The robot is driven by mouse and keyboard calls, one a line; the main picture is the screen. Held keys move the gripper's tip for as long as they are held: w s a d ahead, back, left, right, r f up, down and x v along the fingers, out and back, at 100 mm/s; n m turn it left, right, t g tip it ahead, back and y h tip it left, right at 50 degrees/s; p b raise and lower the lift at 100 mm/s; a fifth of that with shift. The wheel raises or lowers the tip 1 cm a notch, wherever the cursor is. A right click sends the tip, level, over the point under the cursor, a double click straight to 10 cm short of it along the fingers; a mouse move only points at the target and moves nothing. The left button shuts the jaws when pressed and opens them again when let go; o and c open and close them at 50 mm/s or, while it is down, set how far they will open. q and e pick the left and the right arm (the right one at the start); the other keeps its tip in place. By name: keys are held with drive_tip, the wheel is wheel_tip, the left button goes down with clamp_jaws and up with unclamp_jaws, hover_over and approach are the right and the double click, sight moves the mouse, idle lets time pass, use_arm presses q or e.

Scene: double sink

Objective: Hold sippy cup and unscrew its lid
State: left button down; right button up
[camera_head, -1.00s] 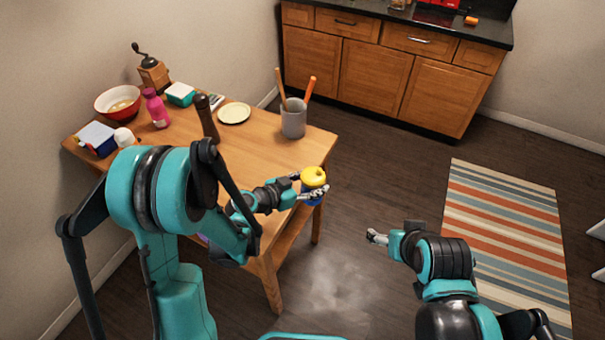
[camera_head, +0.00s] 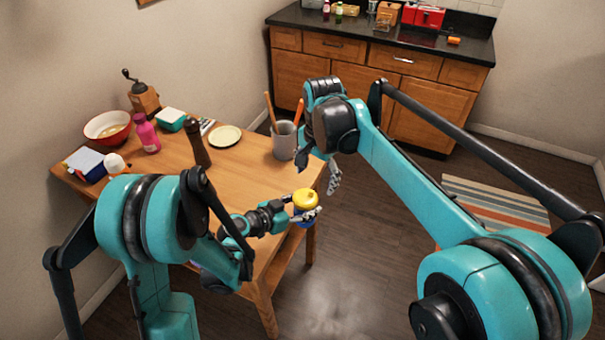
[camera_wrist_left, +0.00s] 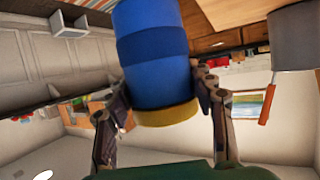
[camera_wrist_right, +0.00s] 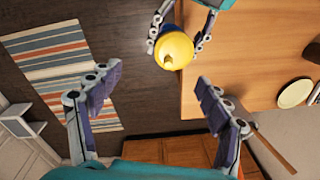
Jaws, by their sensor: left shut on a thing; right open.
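The sippy cup has a blue body (camera_wrist_left: 153,55) and a yellow lid (camera_head: 304,198). My left gripper (camera_head: 307,212) is shut on the blue body and holds the cup near the wooden table's right edge. The left wrist view shows the cup between its fingers, upside down in that picture. My right gripper (camera_head: 325,172) is open and empty, above and a little right of the cup in the head view. In the right wrist view, the yellow lid (camera_wrist_right: 175,51) lies beyond and between the open fingertips (camera_wrist_right: 148,84), apart from them.
The wooden table (camera_head: 235,175) bears a grey utensil crock (camera_head: 283,143) with wooden handles near the cup, a pepper mill (camera_head: 198,145), a plate (camera_head: 224,136), a pink bottle (camera_head: 147,133) and a bowl (camera_head: 107,127). Open floor (camera_head: 365,230) lies right of the table.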

sight(302, 197)
drive_tip(key=shift+m+g, duration=0.4)
drive_tip(key=shift+m, duration=0.2)
drive_tip(key=a, duration=0.1)
drive_tip(key=w+a+f, duration=0.1)
drive_tip(key=w+a, duration=0.1)
drive_tip(key=shift+a+f, duration=0.1)
drive_tip(key=shift+f, duration=0.15)
drive_tip(key=shift+a+f, duration=0.1)
drive_tip(key=shift+f, duration=0.15)
wheel_tip(302, 197, down, 8)
drive_tip(key=shift+r, duration=0.2)
drive_tip(key=c, duration=1.2)
drive_tip(key=o, duration=1.3)
